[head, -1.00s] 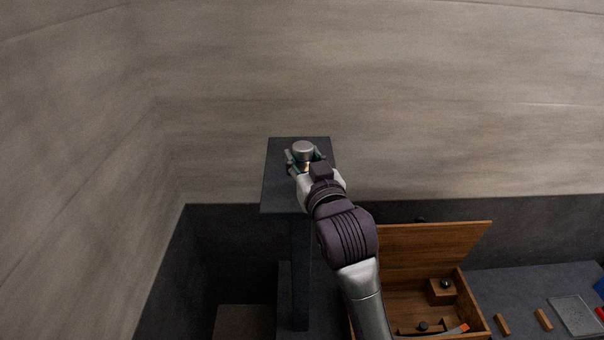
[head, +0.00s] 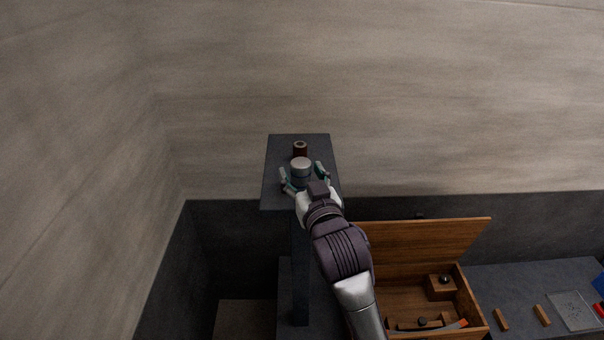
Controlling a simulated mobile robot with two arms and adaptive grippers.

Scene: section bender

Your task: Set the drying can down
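The drying can (head: 301,168), a grey cylinder with a pale lid, stands upright on the small dark raised shelf (head: 279,196). My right gripper (head: 302,175) is open, with its greenish fingers spread on either side of the can and a gap showing at each side. The can's base is partly hidden by the gripper. My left gripper is not in view.
A small brown cylinder (head: 299,148) stands on the shelf just behind the can. Below right, an open wooden box (head: 420,240) holds tools and sits on a dark bench (head: 505,280). Wooden blocks and a grey tray (head: 573,312) lie to its right.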

